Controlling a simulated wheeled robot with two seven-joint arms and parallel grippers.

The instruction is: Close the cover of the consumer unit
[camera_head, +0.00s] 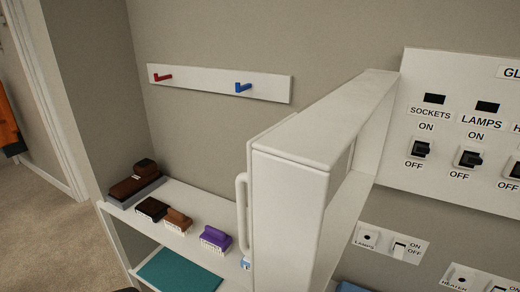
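The consumer unit (440,170) is a white wall panel at the right, with black switches under the labels SOCKETS and LAMPS. Its cover (290,205) is a deep white box-like lid that stands open at the panel's left side and juts out from the wall toward me. A white vertical bar handle (241,213) is on the cover's left face. The switches are uncovered. The panel's right part is cut off by the picture's edge. Neither of my grippers is in view, and nothing is seen touching the cover or handle.
A white shelf (190,200) left of the cover holds several brush-like blocks, including a purple one (215,238). A teal mat (180,272) lies lower. A rail (215,82) with red and blue hooks is on the wall. Small labelled switch plates (391,243) sit below the unit.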

